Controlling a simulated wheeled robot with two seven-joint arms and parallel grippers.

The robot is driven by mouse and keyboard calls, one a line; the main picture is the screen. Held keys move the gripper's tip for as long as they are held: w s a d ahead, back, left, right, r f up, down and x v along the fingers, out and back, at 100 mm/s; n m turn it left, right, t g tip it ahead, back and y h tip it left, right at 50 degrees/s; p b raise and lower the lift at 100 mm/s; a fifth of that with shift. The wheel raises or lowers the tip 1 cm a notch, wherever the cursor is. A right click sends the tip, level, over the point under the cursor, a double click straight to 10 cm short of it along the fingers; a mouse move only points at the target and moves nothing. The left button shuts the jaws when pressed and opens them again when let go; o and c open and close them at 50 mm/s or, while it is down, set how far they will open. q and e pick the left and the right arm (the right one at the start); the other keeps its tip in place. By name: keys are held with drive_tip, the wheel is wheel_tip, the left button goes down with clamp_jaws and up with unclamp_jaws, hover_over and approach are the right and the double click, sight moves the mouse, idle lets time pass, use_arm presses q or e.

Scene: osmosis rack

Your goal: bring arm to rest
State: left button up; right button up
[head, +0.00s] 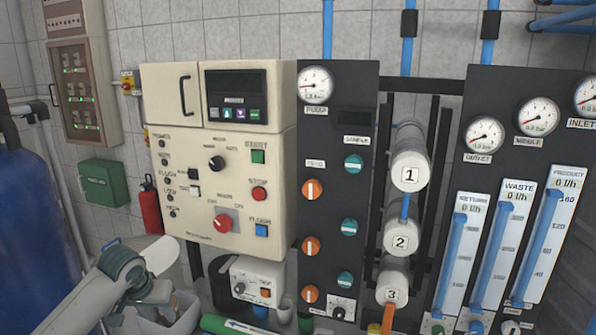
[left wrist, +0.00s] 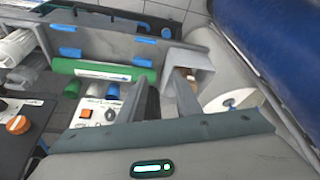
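My left arm comes in from the lower left of the head view, with my left gripper (head: 150,290) in front of the lower left of the rack, apart from the cream control panel (head: 205,205). Its fingers are too small and unclear to tell open from shut. I see nothing clearly held in it. My right arm and right gripper are in neither view.
A blue tank (head: 35,225) stands at the left, with a red extinguisher (head: 150,208) behind. A small white box (head: 256,280), a green cylinder (head: 235,325) and a grey bin (head: 178,318) lie low near my left gripper. Numbered white cylinders and flow meters fill the right.

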use_arm(q)
drive_tip(key=s+d+f+m+h, duration=0.1)
drive_tip(key=s+d+f+m, duration=0.1)
drive_tip(key=s+d+f, duration=0.55)
drive_tip(key=s+d+f+m+h, duration=0.1)
drive_tip(key=s+d+f, duration=0.4)
drive_tip(key=s+f, duration=0.4)
drive_tip(key=s+f+g+y, duration=0.1)
drive_tip(key=s+f+y, duration=0.1)
drive_tip(key=s, duration=2.5)
wheel_tip(320, 180, down, 31)
drive_tip(key=s+g+b, duration=0.1)
drive_tip(key=b, duration=0.1)
drive_tip(key=s+a+f+g+b, duration=0.1)
drive_tip(key=s+a+f+b, duration=0.1)
drive_tip(key=s+f, duration=1.6)
drive_tip(key=shift+a+f+g, duration=0.3)
drive_tip(key=shift+a+f, duration=0.45)
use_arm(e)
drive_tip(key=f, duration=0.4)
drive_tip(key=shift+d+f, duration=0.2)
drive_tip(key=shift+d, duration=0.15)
